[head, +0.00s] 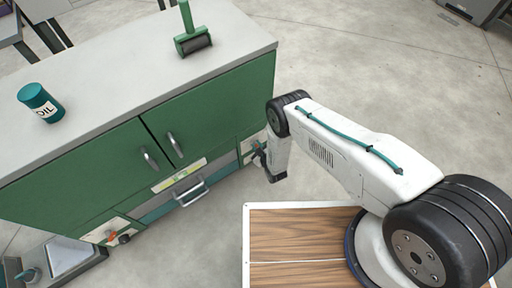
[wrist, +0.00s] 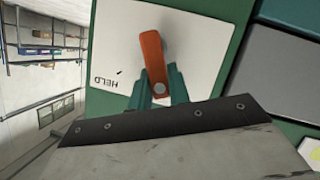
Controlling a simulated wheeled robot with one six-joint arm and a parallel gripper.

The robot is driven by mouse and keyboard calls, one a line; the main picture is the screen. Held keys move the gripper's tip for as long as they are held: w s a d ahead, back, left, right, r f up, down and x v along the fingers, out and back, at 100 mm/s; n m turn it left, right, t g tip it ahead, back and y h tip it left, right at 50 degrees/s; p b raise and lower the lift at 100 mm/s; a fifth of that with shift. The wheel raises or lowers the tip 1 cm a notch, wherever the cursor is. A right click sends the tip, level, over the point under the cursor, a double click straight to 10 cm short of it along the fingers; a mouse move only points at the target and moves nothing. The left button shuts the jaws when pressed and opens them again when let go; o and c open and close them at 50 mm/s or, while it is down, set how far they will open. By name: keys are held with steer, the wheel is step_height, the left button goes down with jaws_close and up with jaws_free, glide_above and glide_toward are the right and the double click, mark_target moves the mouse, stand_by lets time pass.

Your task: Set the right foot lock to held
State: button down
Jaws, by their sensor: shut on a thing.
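The right foot lock is a white plate (wrist: 115,45) on the green cabinet, with an orange lever (wrist: 153,60). The word HELD shows upside down on the plate, left of the lever's lower part. In the wrist view the lever slants slightly, its upper end leaning left. My gripper (wrist: 158,92) has teal fingers and is shut on the lever's lower part, near a round grey pin. In the head view my gripper (head: 258,156) is at the cabinet's right end, covering most of that lock.
The green cabinet (head: 215,108) has two door handles and a lower drawer handle (head: 190,192). A second orange lever (head: 111,235) is at its lower left. The floor to the right is open.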

steer(key=m, duration=0.1)
steer(key=w+d+m+g+y, duration=0.1)
steer(key=shift+d+r+m, duration=0.1)
steer(key=shift+r+m, duration=0.1)
steer(key=shift+m, duration=0.1)
steer(key=shift+w+d+m+g+y, duration=0.15)
steer(key=shift+d+m+g+y, duration=0.15)
steer(key=shift+m+y, duration=0.25)
steer(key=shift+w+d+m+g+y, duration=0.15)
steer(key=shift+d+m+g+y, duration=0.15)
steer(key=shift+m+y, duration=0.25)
steer(key=shift+w+d+f+m+g+y, duration=0.2)
steer(key=shift+m+y, duration=0.25)
steer(key=shift+m, duration=0.3)
steer(key=shift+w+d+f+m+g+y, duration=0.15)
steer(key=shift+d+m+y, duration=0.2)
steer(key=shift+m, duration=0.45)
steer(key=shift+w+d+f+m+g+y, duration=0.2)
steer(key=shift+m+y, duration=0.3)
steer(key=shift+m, duration=0.25)
steer(key=c, duration=1.3)
jaws_free()
steer(key=shift+s, duration=0.1)
